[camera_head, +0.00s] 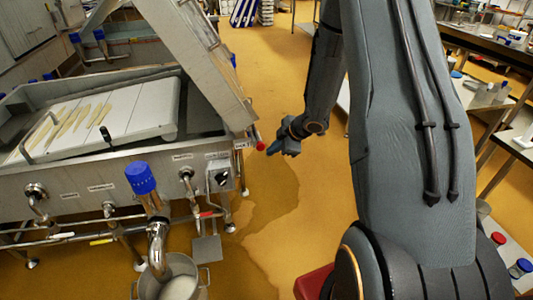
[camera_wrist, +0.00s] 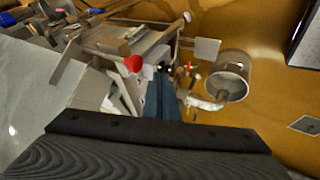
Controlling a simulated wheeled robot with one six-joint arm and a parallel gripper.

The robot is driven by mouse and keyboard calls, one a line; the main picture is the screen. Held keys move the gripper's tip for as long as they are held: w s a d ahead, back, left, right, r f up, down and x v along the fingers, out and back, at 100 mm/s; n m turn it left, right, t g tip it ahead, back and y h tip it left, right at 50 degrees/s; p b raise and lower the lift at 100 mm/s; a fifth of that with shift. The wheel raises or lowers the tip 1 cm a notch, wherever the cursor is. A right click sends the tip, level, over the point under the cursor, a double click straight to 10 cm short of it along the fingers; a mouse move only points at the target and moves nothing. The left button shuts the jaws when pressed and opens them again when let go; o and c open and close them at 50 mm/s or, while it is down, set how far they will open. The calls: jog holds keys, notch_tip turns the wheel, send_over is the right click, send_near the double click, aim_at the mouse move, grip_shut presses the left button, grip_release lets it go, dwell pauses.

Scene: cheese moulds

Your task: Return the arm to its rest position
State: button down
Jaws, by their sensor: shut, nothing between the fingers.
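My gripper (camera_head: 273,149) is in the middle of the head view, at the end of my grey and black arm, which reaches down from the upper right. It is shut and holds nothing. Its blue-grey fingers point left, close to the red knob (camera_head: 260,146) at the right end of the steel vat (camera_head: 113,162); whether they touch cannot be told. In the wrist view my closed fingers (camera_wrist: 161,92) show in the middle, with the red knob (camera_wrist: 133,63) beside them on the left.
A steel pot (camera_head: 184,279) stands on the floor under a pipe with a blue cap (camera_head: 140,178); the pot (camera_wrist: 229,75) also shows in the wrist view. A valve box (camera_head: 221,180) sits on the vat's front. Tables with jars line the right. Wet ochre floor (camera_head: 275,205) lies open between.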

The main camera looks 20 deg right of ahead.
jog(key=shift+v, duration=2.75)
